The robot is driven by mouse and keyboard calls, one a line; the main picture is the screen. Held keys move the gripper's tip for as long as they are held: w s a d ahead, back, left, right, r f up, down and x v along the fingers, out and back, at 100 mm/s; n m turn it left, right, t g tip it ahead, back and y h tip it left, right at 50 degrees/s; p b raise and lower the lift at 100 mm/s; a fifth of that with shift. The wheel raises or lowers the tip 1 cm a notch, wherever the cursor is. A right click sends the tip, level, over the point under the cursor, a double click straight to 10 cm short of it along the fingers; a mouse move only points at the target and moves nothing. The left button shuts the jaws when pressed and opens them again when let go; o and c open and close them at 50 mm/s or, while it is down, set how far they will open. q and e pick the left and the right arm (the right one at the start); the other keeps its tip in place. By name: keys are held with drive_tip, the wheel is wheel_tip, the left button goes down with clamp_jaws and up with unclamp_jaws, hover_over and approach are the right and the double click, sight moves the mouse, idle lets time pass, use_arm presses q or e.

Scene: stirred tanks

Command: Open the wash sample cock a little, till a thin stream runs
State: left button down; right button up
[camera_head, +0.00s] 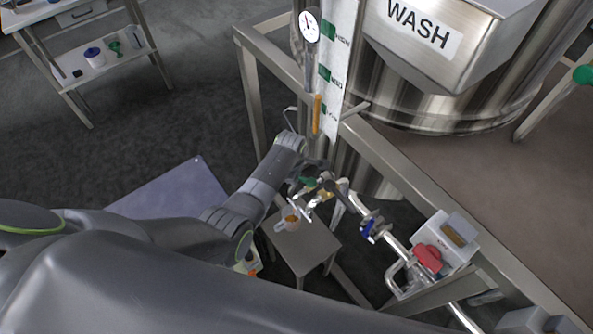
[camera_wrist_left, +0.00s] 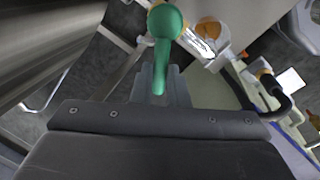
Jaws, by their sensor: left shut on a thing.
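The green cock handle (camera_head: 309,182) is on the pipework below the WASH tank (camera_head: 400,75). In the left wrist view the handle (camera_wrist_left: 163,45) has a round knob and a stem that runs down between my fingers. My left gripper (camera_wrist_left: 164,84) is shut on the stem; in the head view the gripper (camera_head: 316,174) is partly hidden at the pipes. A cup with orange contents (camera_head: 287,221) stands on a small stool below the cock. It also shows in the left wrist view (camera_wrist_left: 211,36). I cannot make out a running stream. My right gripper is not in view.
A steel frame rail (camera_head: 392,172) runs beside the tank. A pipe with a blue valve handle (camera_head: 369,228) and a red handle (camera_head: 428,257) lies to the right. The stool (camera_head: 304,246) stands under the pipes. A shelf trolley (camera_head: 95,62) is far left.

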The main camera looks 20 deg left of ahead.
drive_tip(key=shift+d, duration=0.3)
use_arm(q)
drive_tip(key=c, duration=1.4)
unclamp_jaws()
drive_tip(key=shift+r, duration=0.6)
drive_tip(key=s+r+p, duration=0.1)
drive_tip(key=s+r, duration=0.2)
drive_tip(key=r, duration=1.3)
drive_tip(key=shift+s+a+p, duration=0.2)
drive_tip(key=shift+p, duration=0.15)
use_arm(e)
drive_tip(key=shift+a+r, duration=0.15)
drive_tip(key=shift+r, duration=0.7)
